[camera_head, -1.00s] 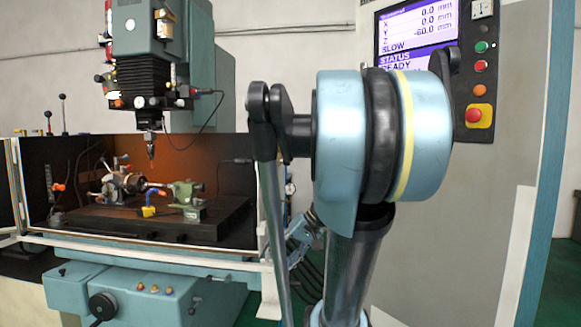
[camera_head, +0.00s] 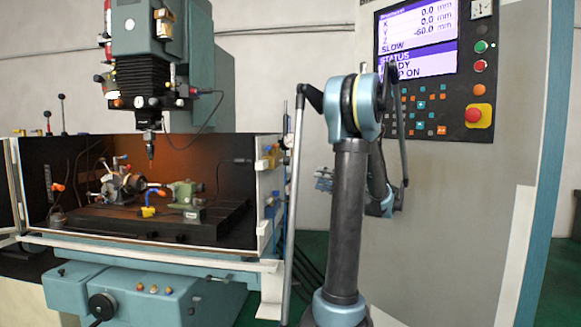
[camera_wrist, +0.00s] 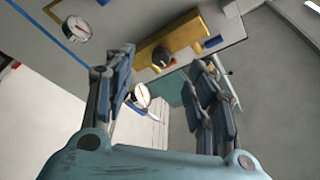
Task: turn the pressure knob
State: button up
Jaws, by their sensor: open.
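A dark round knob (camera_wrist: 162,57), which looks like the pressure knob, sits on a yellow block (camera_wrist: 188,34) on a grey panel in the wrist view. In the head view a small yellow part (camera_head: 269,156) shows on the enclosure's right side; the knob itself is too small to tell there. My gripper (camera_wrist: 165,62) is open and empty, its two fingers spread apart. In that view the knob appears between the fingertips; I cannot tell the distance, and no contact shows. In the head view my gripper (camera_head: 325,178) is partly hidden behind my arm.
White round gauges lie left of the knob (camera_wrist: 77,28) and below it (camera_wrist: 141,95) in the wrist view. The milling machine's spindle (camera_head: 150,140) hangs over the table at left. A control panel (camera_head: 440,70) with a red stop button stands at right.

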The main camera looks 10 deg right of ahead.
aim_at(285, 161)
jog(key=r+x, duration=0.1)
jog(key=x, duration=0.6)
jog(key=w+d+r+x, duration=0.1)
jog(key=x, duration=0.7)
jog(key=shift+w+d+r+t+y, duration=0.2)
jog(key=shift+w+r+t+y, duration=0.1)
jog(key=shift+w+t, duration=0.1)
jog(key=c, duration=1.1)
